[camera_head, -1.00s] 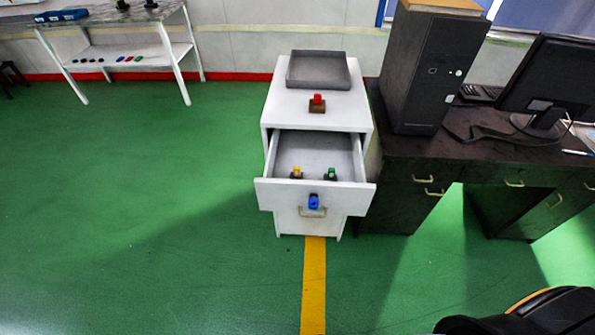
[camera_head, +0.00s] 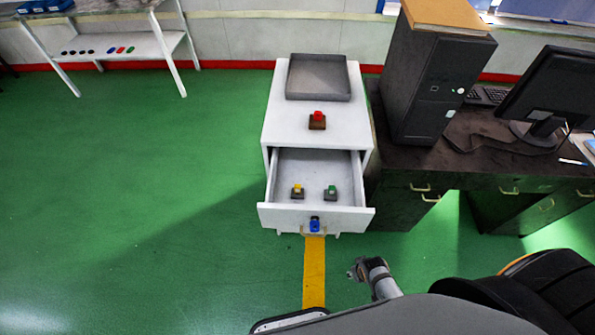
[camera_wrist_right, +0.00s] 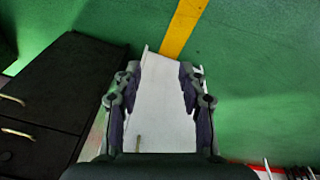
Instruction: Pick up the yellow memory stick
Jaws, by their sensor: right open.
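The yellow memory stick (camera_head: 297,188) stands on a small dark base inside the open drawer (camera_head: 318,163), on its left side. A similar green piece (camera_head: 331,190) stands to its right in the same drawer. My right gripper is open and empty in the right wrist view (camera_wrist_right: 158,75), with the white cabinet (camera_wrist_right: 158,105) showing between its fingers. Part of my right arm shows at the bottom of the head view, below and right of the drawer and apart from it. The yellow stick is not visible in the wrist view. My left gripper is not in view.
A red piece (camera_head: 318,117) on a brown base and a grey tray (camera_head: 319,80) sit on the cabinet top. A blue piece (camera_head: 314,223) is at the drawer front. A dark desk (camera_head: 405,185) with a computer tower (camera_head: 438,85) stands close on the right. Green floor is clear left.

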